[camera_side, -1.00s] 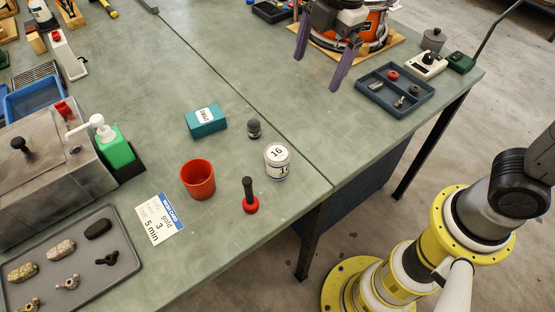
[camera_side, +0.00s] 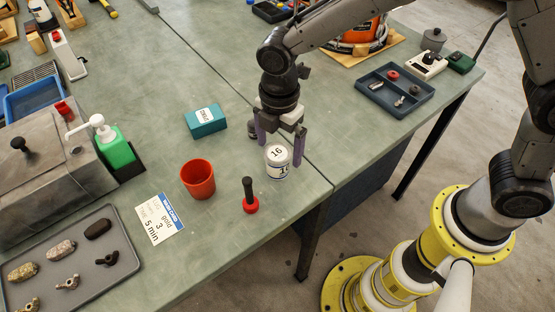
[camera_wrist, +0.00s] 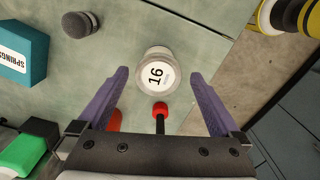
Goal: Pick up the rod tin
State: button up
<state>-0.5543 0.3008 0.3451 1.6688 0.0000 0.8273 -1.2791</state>
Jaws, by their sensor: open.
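The tin (camera_side: 278,164), white with a pale lid marked 16, stands upright near the bench's front edge; I take it as the rod tin. My gripper (camera_side: 280,138) hangs just above and behind it in the side view, pointing down, with its two purple fingers spread. In the wrist view the lid of the tin (camera_wrist: 155,76) shows between the open fingertips (camera_wrist: 158,74). Nothing is held. Whether the fingertips are lower than the lid I cannot tell.
A red-based black-handled tool (camera_side: 249,196) and a red cup (camera_side: 198,179) stand close to the tin. A dark grey capped piece (camera_wrist: 80,24) and a teal box (camera_side: 205,121) lie behind. The bench edge (camera_side: 318,205) is near on the right.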

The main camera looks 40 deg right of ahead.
aim_at(276, 155)
jog(key=shift+a+f, duration=0.15)
jog(key=shift+f, duration=1.2)
jog(key=shift+a+f, duration=0.15)
jog(key=shift+f, duration=1.2)
jog(key=shift+c, duration=0.3)
jog(key=c, duration=1.4)
jog(key=shift+r, duration=0.1)
